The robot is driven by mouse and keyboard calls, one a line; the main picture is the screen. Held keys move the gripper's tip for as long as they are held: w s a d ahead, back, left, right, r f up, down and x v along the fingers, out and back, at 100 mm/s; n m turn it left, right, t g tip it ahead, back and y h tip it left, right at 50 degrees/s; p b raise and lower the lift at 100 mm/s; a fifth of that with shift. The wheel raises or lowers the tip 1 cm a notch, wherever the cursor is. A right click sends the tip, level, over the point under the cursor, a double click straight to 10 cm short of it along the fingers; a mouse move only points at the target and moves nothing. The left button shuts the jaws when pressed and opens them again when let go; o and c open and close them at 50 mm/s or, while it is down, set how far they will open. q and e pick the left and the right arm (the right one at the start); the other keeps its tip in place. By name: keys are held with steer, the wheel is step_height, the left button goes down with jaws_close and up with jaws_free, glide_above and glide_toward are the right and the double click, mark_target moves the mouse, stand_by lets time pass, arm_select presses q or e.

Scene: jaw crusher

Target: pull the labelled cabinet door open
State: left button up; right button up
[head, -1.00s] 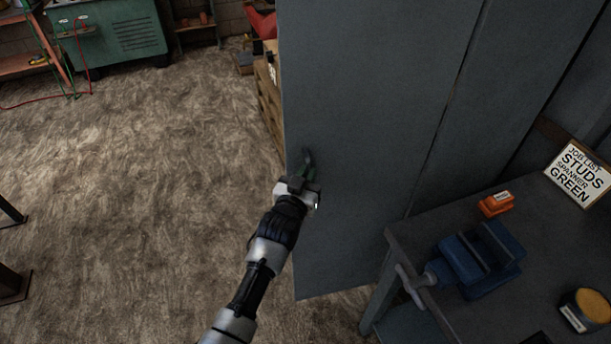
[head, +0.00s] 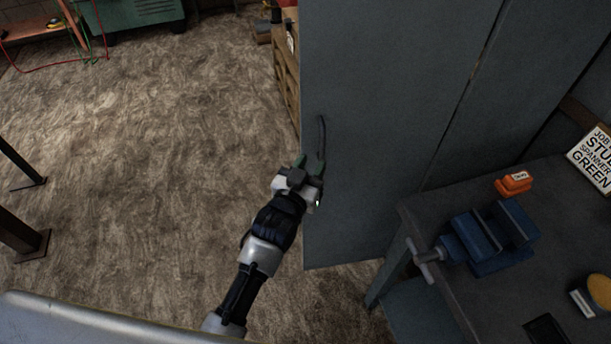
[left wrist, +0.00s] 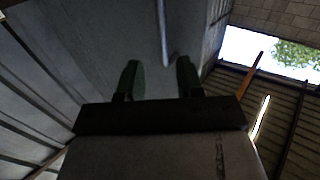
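The grey cabinet door (head: 390,110) stands upright in the head view, with a slim dark vertical handle (head: 321,135) near its left edge. No label shows on the visible part of the door. My left gripper (head: 311,164) is just below the handle in the head view, its two green fingers apart. In the left wrist view the fingers (left wrist: 158,78) are spread with nothing between them. The handle bar (left wrist: 163,35) shows beyond the fingertips, lined up with the gap between them. My right gripper is not in view.
A workbench (head: 440,222) with a blue vise (head: 490,238) and an orange box (head: 513,184) stands at the right, close to the door. A wooden crate (head: 288,75) is left of the cabinet.

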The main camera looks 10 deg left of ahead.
arm_select(q)
steer(key=shift+v, duration=1.6)
